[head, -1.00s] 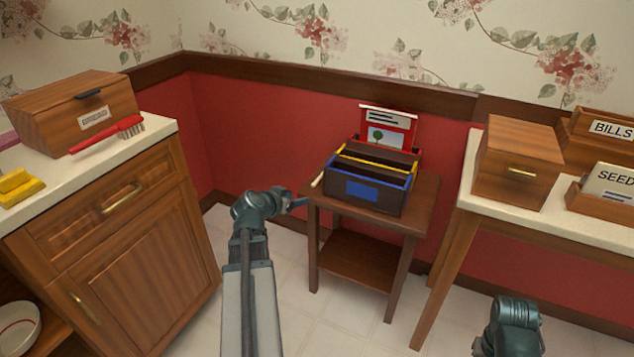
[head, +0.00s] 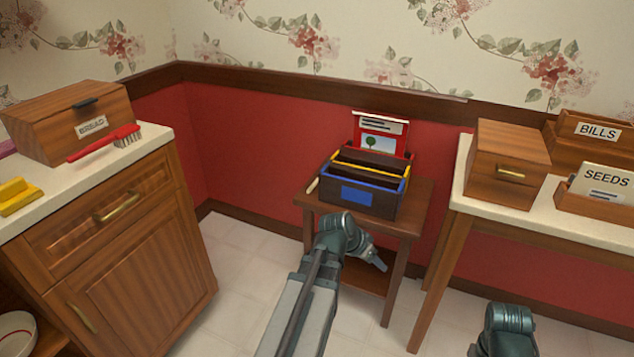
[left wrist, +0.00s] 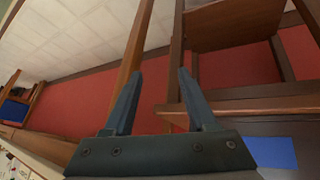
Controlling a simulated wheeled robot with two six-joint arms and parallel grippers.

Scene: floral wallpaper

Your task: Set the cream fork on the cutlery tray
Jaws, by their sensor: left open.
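A small cream stick-like piece (head: 312,186), possibly the cream fork, shows at the left edge of the small wooden table, beside the dark box; most of it is hidden. I cannot make out a thing that is surely the cutlery tray. My left gripper (head: 378,263) is in front of the small table, below its top, pointing right and down. In the left wrist view its fingers (left wrist: 158,85) are apart with nothing between them. Part of my right arm shows at the bottom right; its gripper is out of view.
The small table (head: 416,205) carries a dark box (head: 368,197) with red, yellow and blue edges. A cabinet (head: 130,240) stands left, with a red brush (head: 105,143) and bread box (head: 60,128) on top. A long table (head: 448,205) with wooden boxes stands right.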

